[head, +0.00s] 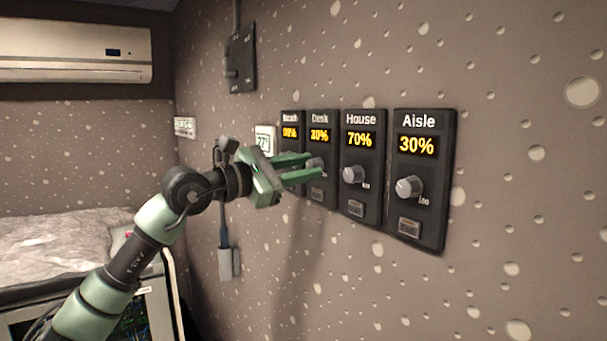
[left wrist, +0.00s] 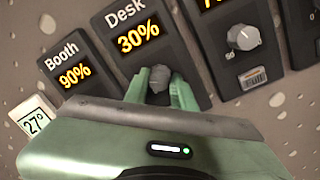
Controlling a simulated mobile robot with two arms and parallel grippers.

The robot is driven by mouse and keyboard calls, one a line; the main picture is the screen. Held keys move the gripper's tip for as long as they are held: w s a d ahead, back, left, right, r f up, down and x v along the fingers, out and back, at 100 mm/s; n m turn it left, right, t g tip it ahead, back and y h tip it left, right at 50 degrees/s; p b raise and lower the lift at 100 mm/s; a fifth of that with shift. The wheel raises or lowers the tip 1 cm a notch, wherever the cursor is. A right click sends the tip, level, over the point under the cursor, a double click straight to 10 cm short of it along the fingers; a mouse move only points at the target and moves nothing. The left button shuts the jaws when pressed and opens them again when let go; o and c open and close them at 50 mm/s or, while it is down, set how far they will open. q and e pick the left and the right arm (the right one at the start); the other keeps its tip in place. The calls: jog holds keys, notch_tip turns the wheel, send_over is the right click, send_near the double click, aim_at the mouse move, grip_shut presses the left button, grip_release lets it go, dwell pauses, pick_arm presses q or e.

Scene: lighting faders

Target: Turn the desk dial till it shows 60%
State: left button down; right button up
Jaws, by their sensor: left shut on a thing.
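The Desk panel (head: 320,131) is a black wall plate, second from the left in the row, with an amber display. In the left wrist view the Desk display (left wrist: 138,36) reads 30%. The Desk dial (left wrist: 160,75) is a grey knob below that display. My left gripper (left wrist: 164,88) is shut on the knob, with one green finger on each side of it. In the head view my left gripper (head: 316,166) reaches in from the left to the wall and partly hides the Desk and Booth panels. My right gripper is not in view.
The Booth panel (head: 290,123) reads 90%, the House panel (head: 361,128) 70% and the Aisle panel (head: 418,132) 30%. House and Aisle knobs stick out close on the right. A white 27° thermostat (head: 265,138) is left of the row. A bed (head: 60,247) stands at far left.

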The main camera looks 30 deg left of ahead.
pick_arm(q)
jog(key=m+b, duration=0.1)
jog(key=m, duration=0.8)
jog(key=m+g+h+b, duration=0.1)
jog(key=m, duration=0.9)
jog(key=shift+a+b, duration=0.1)
jog(key=shift+b, duration=0.2)
jog(key=shift+m, duration=0.4)
jog(key=c, duration=1.2)
grip_release()
jog(key=shift+w, duration=0.1)
jog(key=shift+o, duration=0.2)
jog(key=shift+f, duration=0.1)
jog(key=b+v, duration=0.4)
jog(key=v, duration=0.4)
